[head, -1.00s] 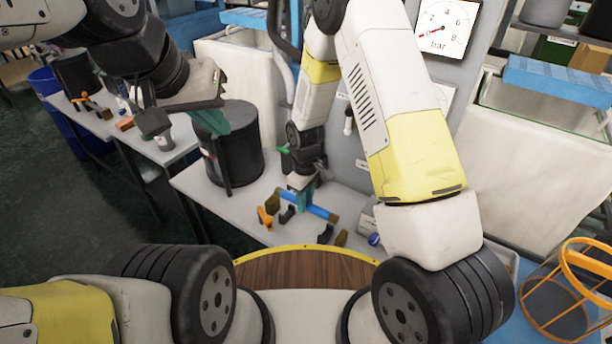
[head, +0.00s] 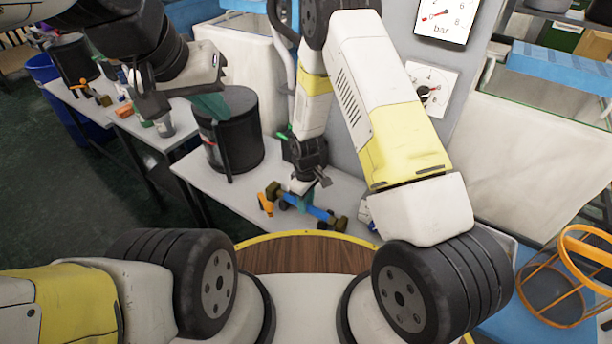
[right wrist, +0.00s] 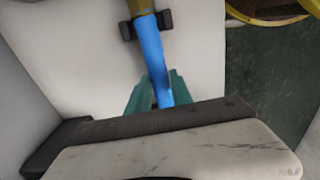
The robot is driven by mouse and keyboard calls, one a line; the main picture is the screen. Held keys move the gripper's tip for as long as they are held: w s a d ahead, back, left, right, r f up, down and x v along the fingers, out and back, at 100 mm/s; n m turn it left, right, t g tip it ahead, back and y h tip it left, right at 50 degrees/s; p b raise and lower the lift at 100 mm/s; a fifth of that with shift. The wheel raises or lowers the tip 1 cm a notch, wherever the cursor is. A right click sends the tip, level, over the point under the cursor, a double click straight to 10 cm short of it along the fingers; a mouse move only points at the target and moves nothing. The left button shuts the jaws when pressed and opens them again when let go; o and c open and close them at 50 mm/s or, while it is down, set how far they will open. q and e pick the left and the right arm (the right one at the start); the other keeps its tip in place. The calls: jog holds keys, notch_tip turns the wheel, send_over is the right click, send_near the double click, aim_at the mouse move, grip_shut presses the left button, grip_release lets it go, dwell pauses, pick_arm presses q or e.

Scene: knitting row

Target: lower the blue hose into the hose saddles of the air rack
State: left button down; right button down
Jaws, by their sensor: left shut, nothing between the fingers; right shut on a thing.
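The blue hose (head: 319,213) with brass-coloured ends lies over the small rack area on the grey table. My right gripper (head: 301,201) is shut around the hose. In the right wrist view, its teal fingers (right wrist: 160,93) flank the blue hose (right wrist: 151,52). A dark hose saddle (right wrist: 127,30) shows there, with a prong on each side of the hose near its brass end. I cannot tell whether the hose is fully down in it. The other saddle is mostly hidden. My left gripper (head: 213,106) is shut and empty, above the table's left part, away from the hose.
An orange clamp-like thing (head: 266,204) stands left of the hose. A black drum (head: 236,140) stands at the table's back left. A grey panel with gauges (head: 432,88) rises behind. An orange wire-frame basket (head: 575,275) is at the right.

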jog(key=c, duration=1.1)
grip_release()
jog(key=shift+o, duration=0.7)
jog(key=o, duration=0.5)
jog(key=shift+r, duration=4.55)
